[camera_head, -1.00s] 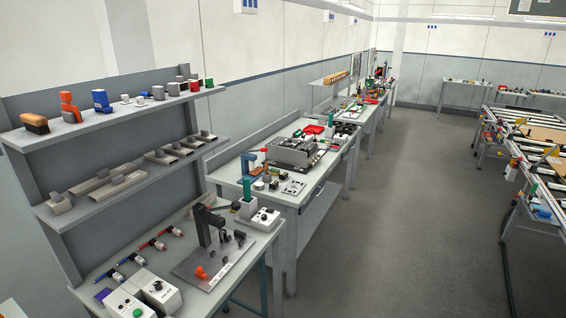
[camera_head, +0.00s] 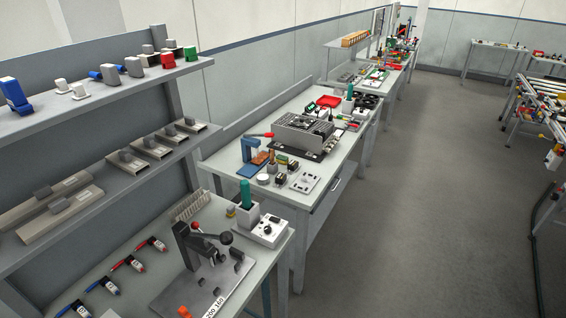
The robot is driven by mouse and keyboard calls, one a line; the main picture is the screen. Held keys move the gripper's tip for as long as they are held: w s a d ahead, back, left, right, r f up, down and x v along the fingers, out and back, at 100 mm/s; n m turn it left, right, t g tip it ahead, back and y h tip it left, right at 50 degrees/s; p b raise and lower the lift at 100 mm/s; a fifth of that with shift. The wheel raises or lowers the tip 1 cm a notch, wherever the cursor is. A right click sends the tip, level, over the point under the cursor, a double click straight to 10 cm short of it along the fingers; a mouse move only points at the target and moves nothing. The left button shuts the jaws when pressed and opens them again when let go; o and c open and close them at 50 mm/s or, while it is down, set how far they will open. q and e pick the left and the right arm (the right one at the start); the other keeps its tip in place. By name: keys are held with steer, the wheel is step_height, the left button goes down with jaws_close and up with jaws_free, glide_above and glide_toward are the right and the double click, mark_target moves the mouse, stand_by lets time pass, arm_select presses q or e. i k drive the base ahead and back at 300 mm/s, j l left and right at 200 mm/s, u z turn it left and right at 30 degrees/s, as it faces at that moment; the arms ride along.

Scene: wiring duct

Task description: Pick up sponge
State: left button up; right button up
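I cannot make out a sponge for certain in the head view. Small coloured items stand on the upper shelf (camera_head: 125,95), among them a blue one (camera_head: 14,95) at the left, a red one (camera_head: 167,61) and a green one (camera_head: 190,53). They are too small to name surely. Neither of my grippers is in view.
A near bench (camera_head: 215,212) under the shelves carries a black lever press (camera_head: 197,248), several red and blue tools and a white control box (camera_head: 268,231). A second bench (camera_head: 325,185) stands beyond it. Open grey floor (camera_head: 430,180) lies to the right.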

mark_target(281, 159)
steer(key=u, duration=0.5)
steer(key=i+l+u, duration=0.15)
steer(key=l+u, duration=0.15)
steer(key=u, duration=0.2)
steer(key=i+l+u, duration=0.1)
steer(key=l+u, duration=0.65)
steer(key=u, duration=0.2)
steer(key=l+u, duration=0.5)
